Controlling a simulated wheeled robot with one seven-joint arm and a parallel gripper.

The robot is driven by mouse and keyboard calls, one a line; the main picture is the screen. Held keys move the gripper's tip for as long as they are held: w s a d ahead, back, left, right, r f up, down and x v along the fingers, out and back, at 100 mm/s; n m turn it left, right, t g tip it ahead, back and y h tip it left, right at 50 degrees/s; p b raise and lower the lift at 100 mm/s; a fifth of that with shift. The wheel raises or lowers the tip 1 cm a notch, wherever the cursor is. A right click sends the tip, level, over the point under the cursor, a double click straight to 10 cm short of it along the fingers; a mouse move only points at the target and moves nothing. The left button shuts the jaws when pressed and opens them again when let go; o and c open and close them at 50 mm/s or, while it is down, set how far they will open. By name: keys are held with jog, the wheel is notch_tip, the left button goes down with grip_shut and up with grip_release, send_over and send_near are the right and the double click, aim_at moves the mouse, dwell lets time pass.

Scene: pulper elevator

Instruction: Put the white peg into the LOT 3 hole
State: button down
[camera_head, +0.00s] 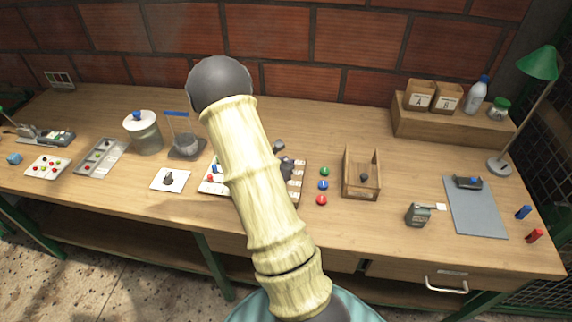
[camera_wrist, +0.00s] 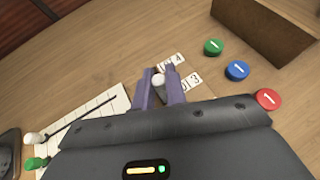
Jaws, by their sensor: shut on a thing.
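My gripper (camera_wrist: 160,71) is shut on the white peg (camera_wrist: 158,81), whose pale round end shows between the two purple fingers in the wrist view. The fingers are over the peg board (camera_wrist: 88,112), beside the labels ending in 4 (camera_wrist: 178,58) and 3 (camera_wrist: 191,79). The LOT 3 hole itself is hidden by the fingers, and I cannot tell whether the peg touches the board. In the head view my arm covers the middle of the board (camera_head: 298,190), and the dark gripper (camera_head: 287,168) shows only partly.
Another white peg (camera_wrist: 33,138) and a green peg (camera_wrist: 36,162) stand left of my gripper. Green (camera_wrist: 213,46), blue (camera_wrist: 237,70) and red (camera_wrist: 268,99) discs lie to the right. A wooden box (camera_head: 361,187) stands beyond them. Bare tabletop lies behind the board.

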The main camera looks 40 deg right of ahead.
jog(key=shift+f, duration=0.65)
jog(key=shift+f, duration=0.2)
jog(key=c, duration=1.4)
grip_release()
jog(key=shift+c, duration=0.2)
jog(key=shift+r, duration=0.15)
jog(key=shift+r, duration=0.15)
jog(key=v, duration=1.1)
jog(key=shift+s+a, duration=0.15)
jog(key=shift+a, duration=0.25)
